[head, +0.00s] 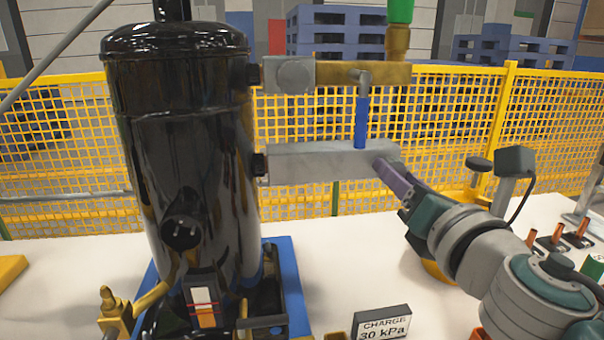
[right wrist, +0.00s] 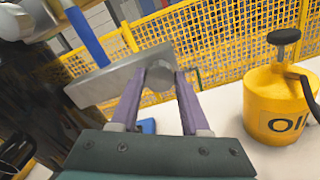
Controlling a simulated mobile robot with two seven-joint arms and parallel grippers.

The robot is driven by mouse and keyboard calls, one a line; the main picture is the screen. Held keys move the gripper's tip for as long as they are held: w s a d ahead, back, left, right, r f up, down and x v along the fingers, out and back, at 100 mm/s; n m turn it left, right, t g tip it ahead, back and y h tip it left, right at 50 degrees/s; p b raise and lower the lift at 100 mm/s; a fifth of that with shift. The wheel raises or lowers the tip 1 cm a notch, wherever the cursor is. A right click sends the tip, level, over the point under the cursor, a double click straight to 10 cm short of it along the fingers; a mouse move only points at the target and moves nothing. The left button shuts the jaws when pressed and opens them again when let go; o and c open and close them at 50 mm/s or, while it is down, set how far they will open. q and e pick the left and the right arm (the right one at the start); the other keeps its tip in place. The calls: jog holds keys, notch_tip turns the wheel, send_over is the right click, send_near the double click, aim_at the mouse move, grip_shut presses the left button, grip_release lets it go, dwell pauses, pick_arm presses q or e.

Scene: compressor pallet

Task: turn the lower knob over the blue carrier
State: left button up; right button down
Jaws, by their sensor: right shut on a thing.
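A black compressor (head: 180,130) stands upright on the blue carrier (head: 292,285). A grey lower block (head: 320,163) juts right from the compressor's side, and it also shows in the right wrist view (right wrist: 105,82). The lower knob (right wrist: 158,79) is grey and faceted, at the block's outer end. My right gripper (right wrist: 158,82) has its two purple fingers on either side of the knob, shut on it. In the head view the right gripper (head: 385,167) reaches the block's right end from the lower right and partly hides the knob. My left gripper is out of view.
A yellow oil can (right wrist: 277,103) stands right of the gripper. A charge sign (head: 382,325) stands in front. Yellow fencing (head: 320,115) runs behind.

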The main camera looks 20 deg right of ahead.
jog(key=shift+f+m+p, duration=0.1)
jog(key=shift+m+p, duration=2.15)
jog(key=shift+m, duration=13.35)
jog(key=shift+c, duration=1.9)
grip_release()
jog(key=shift+f, duration=0.1)
